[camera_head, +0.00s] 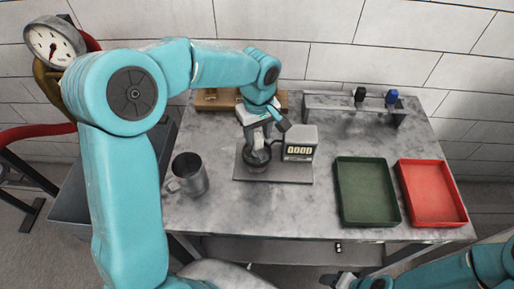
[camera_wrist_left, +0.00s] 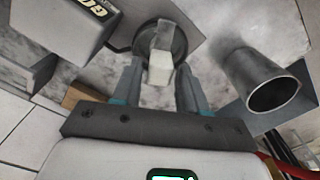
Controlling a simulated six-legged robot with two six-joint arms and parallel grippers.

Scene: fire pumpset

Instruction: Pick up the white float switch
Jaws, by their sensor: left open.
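The white float switch (camera_wrist_left: 160,68) shows in the left wrist view as a pale block in front of a dark round cup or dish (camera_wrist_left: 163,40). My left gripper (camera_wrist_left: 158,84) is open, with one finger on each side of the white block; I cannot tell whether they touch it. In the head view my left gripper (camera_head: 262,138) points down over the dark round dish (camera_head: 257,158), and it largely hides the switch there. My right gripper (camera_head: 341,280) shows only partly at the bottom edge, and its jaws are unclear.
A display box (camera_head: 300,143) stands on the grey base plate (camera_head: 290,175) beside the dish. A metal mug (camera_head: 190,174) is to the left. Green (camera_head: 366,222) and red (camera_head: 434,219) trays lie on the right. A rack (camera_head: 350,102) stands at the back.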

